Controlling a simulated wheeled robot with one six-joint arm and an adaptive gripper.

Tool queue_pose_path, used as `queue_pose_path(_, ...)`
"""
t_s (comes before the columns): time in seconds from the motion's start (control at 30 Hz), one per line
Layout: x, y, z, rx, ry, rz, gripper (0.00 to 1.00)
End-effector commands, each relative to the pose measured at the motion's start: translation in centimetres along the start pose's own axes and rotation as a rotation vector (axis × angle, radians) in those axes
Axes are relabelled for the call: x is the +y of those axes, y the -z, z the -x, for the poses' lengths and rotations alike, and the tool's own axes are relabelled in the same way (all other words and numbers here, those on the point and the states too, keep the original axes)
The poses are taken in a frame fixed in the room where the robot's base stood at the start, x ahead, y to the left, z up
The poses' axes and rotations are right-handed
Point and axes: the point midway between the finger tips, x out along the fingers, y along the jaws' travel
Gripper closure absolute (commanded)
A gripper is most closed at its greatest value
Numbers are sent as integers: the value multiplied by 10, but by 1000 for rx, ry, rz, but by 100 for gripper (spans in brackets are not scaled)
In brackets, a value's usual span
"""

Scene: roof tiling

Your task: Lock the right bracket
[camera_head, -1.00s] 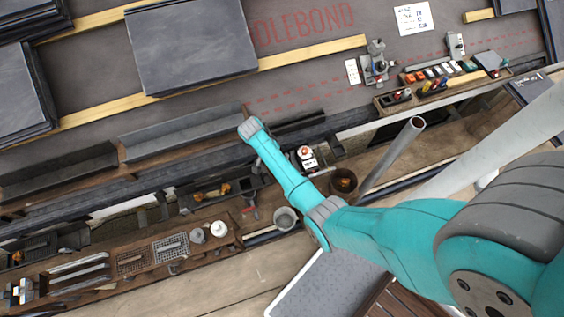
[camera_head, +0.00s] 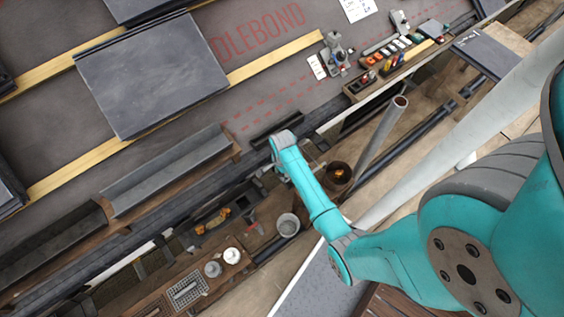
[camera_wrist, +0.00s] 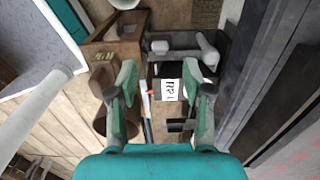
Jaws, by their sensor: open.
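My gripper (camera_wrist: 160,82) is open in the wrist view, with one green finger on each side. Between and beyond the fingers is a small dark item with a white printed label (camera_wrist: 169,90) and a bit of red beside it. No contact with it is visible. A grey fitting with a rounded arm (camera_wrist: 205,50) lies just beyond, in a dark tray. In the head view my arm's end (camera_head: 284,142) hangs over the eave-side tool trays and hides the gripper. I cannot tell which part is the right bracket.
A grey gutter length (camera_head: 165,170) lies left of my arm along the eave. A brown pot (camera_head: 338,173) and a grey cup (camera_head: 288,225) stand close by. A slanted grey pipe (camera_head: 382,145) rises at right. A slate stack (camera_head: 150,75) lies on the roof.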

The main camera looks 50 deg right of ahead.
Motion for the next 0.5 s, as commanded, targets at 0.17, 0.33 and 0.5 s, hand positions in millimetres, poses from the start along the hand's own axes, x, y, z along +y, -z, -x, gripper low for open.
queue_pose_path(0.17, 0, 0, -31, 0, -2, 1, 50)
queue_pose_path(0.33, 0, 0, -50, 0, -1, 1, 50)
queue_pose_path(0.5, -1, 0, -58, 1, 1, 1, 50)
